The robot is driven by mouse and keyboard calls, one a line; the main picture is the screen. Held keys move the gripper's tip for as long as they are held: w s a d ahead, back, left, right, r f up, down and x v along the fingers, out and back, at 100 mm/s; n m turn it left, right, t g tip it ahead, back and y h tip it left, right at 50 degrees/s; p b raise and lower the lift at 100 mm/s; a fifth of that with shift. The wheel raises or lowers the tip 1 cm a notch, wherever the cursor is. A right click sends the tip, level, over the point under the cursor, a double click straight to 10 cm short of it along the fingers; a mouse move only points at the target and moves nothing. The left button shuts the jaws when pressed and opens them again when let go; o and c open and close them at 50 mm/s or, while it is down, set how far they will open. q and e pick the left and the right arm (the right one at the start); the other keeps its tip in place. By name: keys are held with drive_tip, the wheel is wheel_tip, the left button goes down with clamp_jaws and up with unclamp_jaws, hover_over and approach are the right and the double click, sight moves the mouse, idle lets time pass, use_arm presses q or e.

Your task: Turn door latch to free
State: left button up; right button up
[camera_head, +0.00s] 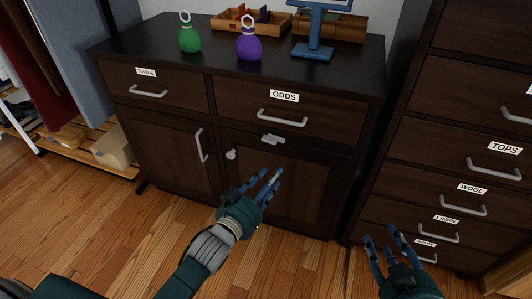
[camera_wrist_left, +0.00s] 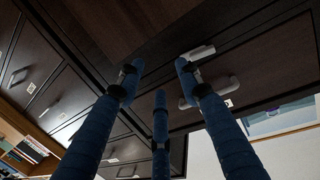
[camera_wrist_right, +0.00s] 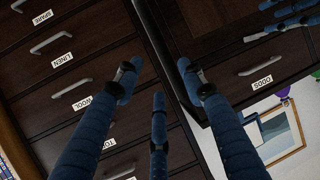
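The door latch (camera_head: 273,139) is a small pale metal piece at the top of the right cabinet door (camera_head: 300,185), just under the ODDS drawer; it lies roughly crosswise. In the left wrist view the latch (camera_wrist_left: 199,52) shows just beyond a fingertip. My left gripper (camera_head: 268,180) is open and empty, in front of the door and below the latch; no contact can be made out. My right gripper (camera_head: 380,238) is open and empty at lower right, away from the latch, near the drawer chest. The door is shut.
A round knob (camera_head: 231,154) sits on the door's left side. The ODDS drawer handle (camera_head: 282,118) juts out above the latch. A tall drawer chest (camera_head: 420,165) stands close on the right. Floor in front is clear.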

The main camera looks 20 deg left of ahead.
sight(273, 140)
drive_tip(key=w+a+r+t+y+b, duration=0.1)
drive_tip(key=w+a+r+t+b, duration=0.15)
drive_tip(key=r+t, duration=0.45)
use_arm(q)
drive_tip(key=w+a+r+m+t+y, duration=0.1)
drive_tip(key=a+m, duration=0.1)
drive_tip(key=m, duration=0.6)
drive_tip(key=a+r+m+t+y, duration=0.1)
drive_tip(key=a+m+y, duration=0.15)
drive_tip(key=m, duration=0.65)
drive_tip(key=w+b, duration=0.2)
drive_tip(key=w, duration=0.8)
drive_tip(key=shift+w+d+r+h, duration=0.15)
drive_tip(key=shift+w+d+h, duration=0.05)
drive_tip(key=shift+h, duration=0.15)
use_arm(e)
drive_tip(key=s+r+t+y, duration=0.2)
drive_tip(key=s+r+t, duration=0.1)
drive_tip(key=r, duration=0.6)
drive_tip(key=s+r+t+y, duration=0.1)
drive_tip(key=s+r+t, duration=0.2)
drive_tip(key=r, duration=0.6)
drive_tip(key=shift+s+d+r+n+t+y, duration=0.15)
drive_tip(key=shift+s+r+n+t+y, duration=0.15)
drive_tip(key=shift+s+r+t+y, duration=0.1)
use_arm(q)
drive_tip(key=shift+c, duration=0.5)
use_arm(e)
drive_tip(key=shift+f, duration=0.1)
